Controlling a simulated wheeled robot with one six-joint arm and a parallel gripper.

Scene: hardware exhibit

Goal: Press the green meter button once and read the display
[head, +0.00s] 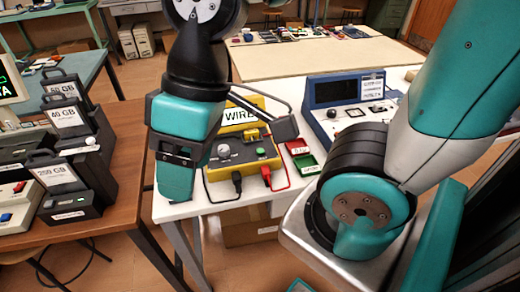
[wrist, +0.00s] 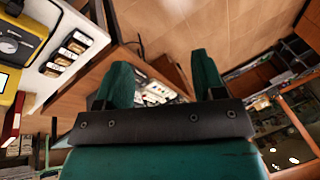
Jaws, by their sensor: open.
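The yellow meter (head: 267,108) stands on the white table with a WIRE label (head: 239,115) at its top. Its green button (head: 262,153) is on the grey front panel, right of a pale knob (head: 224,150). Black and red plugs with leads are at its front edge. My arm covers part of its left side, and I cannot make out a display reading. My gripper (head: 176,190) points down just left of the meter, apart from the button. In the wrist view my gripper (wrist: 163,75) has its two teal fingers spread with nothing between them.
Red and green trays (head: 298,145) sit right of the meter. A blue instrument (head: 345,92) stands beyond them. On the left, a brown table (head: 125,150) holds several dark drive units with GB labels (head: 66,118). A cardboard box (head: 250,230) is under the white table.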

